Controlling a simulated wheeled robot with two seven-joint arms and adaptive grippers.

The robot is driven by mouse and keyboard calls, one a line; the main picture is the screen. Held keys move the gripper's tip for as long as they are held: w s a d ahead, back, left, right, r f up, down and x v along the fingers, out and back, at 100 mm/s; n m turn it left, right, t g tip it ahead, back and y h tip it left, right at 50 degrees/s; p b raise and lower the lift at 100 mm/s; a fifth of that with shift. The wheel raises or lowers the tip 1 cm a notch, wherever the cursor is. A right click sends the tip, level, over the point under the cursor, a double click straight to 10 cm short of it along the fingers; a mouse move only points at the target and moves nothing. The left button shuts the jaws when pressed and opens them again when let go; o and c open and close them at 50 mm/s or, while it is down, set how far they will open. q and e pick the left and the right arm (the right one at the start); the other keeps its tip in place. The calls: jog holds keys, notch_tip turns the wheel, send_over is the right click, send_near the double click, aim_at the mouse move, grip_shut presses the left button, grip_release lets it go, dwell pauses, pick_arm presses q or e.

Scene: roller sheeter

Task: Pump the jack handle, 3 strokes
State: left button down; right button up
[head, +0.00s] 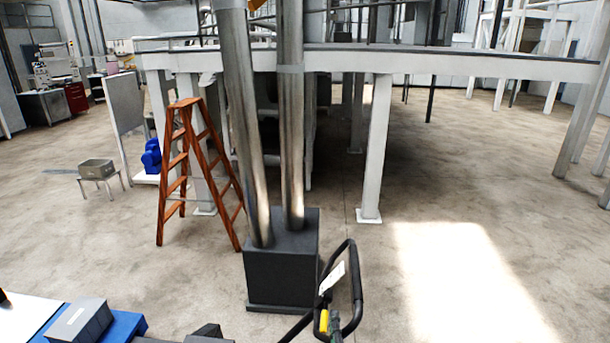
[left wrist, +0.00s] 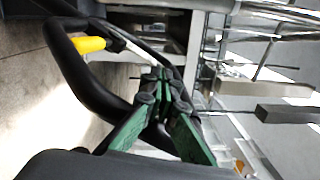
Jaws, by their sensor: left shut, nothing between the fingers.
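The jack handle (head: 357,285) is a black loop with a yellow lever (head: 323,321) and a white tag, at the bottom centre of the head view. In the left wrist view the handle (left wrist: 75,68) curves across the upper left, with the yellow lever (left wrist: 89,44) inside the loop. The jack's body is out of view. My right gripper is not in view.
A dark block with two tall metal pipes (head: 283,262) stands just beyond the handle. An orange stepladder (head: 185,165) is to its left, by a white-legged platform (head: 450,65). A grey box (head: 80,322) on blue is at lower left. Floor to the right is clear.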

pick_arm(q)
jog(key=shift+n+h, duration=0.6)
jog(key=shift+n, duration=0.1)
jog(key=s+d+r+p, duration=0.1)
jog(key=r, duration=0.1)
jog(key=s+r+p, duration=0.1)
jog(key=r+p, duration=0.1)
jog(key=r, duration=0.1)
jog(key=s+d+r+p, duration=0.1)
jog(key=s+r, duration=0.1)
jog(key=r, duration=0.1)
jog(key=shift+d+p, duration=0.3)
jog(key=shift+p, duration=0.05)
jog(key=shift+a+f, duration=0.1)
jog(key=shift+a, duration=0.4)
jog(key=w+a+r+p, duration=0.1)
jog(key=w+a+p, duration=0.1)
jog(key=a, duration=1.3)
jog(key=w+a+p, duration=0.2)
jog(key=a+p, duration=0.2)
jog(key=a, duration=1)
jog(key=w+a+r+p, duration=0.1)
jog(key=a+p, duration=0.3)
jog(key=a, duration=1.1)
jog(key=shift+w+a+r, duration=0.3)
jog(key=shift+w, duration=0.15)
